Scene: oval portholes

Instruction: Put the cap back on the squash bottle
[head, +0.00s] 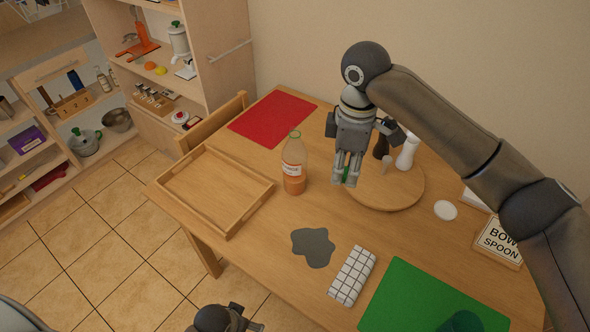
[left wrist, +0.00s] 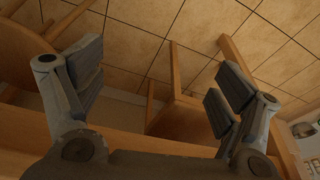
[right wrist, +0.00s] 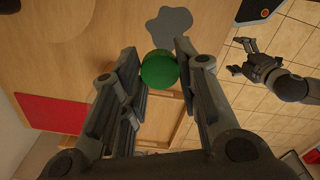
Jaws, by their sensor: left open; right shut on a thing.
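The squash bottle (head: 293,168) stands upright on the wooden table, with a white label, orange squash low down and a greenish ring at its open-looking top. My right gripper (head: 345,180) points down to the right of the bottle, apart from it. It is shut on the green cap (right wrist: 159,69), of which only a sliver shows between the fingers in the head view (head: 346,173). The bottle cannot be made out in the right wrist view. My left gripper (head: 240,325) is open and empty low at the bottom edge; its spread fingers (left wrist: 155,95) show only floor and furniture between them.
A wooden tray (head: 224,228) lies left of the bottle, a red mat (head: 272,118) behind. A round board (head: 405,188) with white and dark shakers is right of it. In front are a grey patch (head: 313,247), checked cloth (head: 352,276) and green mat (head: 410,305).

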